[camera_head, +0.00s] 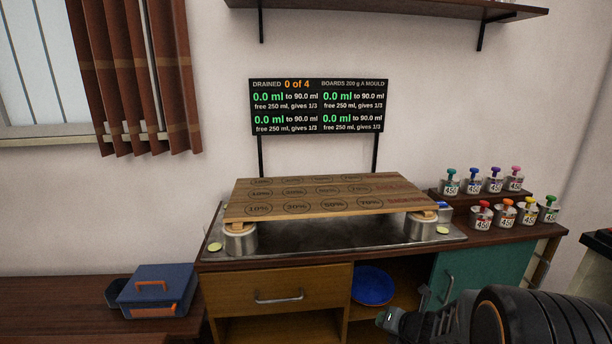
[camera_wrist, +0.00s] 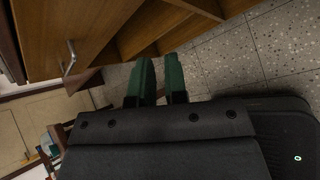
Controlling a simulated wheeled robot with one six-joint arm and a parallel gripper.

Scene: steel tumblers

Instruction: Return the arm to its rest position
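My arm shows at the lower right of the head view, and its dark, thick, ringed part fills that corner. My gripper (camera_wrist: 160,82) shows in the wrist view as two green fingers, side by side with a narrow gap between them. Nothing shows between the fingers. They point toward the wooden cabinet front and the speckled floor, touching nothing that I can see. In the head view the grey end of the arm is low, in front of the cabinet, and partly cut off by the lower edge.
A counter (camera_head: 330,237) carries a wooden board (camera_head: 300,215) resting on steel tumblers (camera_head: 240,239). Weights (camera_head: 484,214) with coloured knobs stand on steps at right. Below are a drawer (camera_head: 275,285), a blue bowl (camera_head: 373,287) and a teal door (camera_head: 470,270). A blue toolbox (camera_head: 160,285) sits left.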

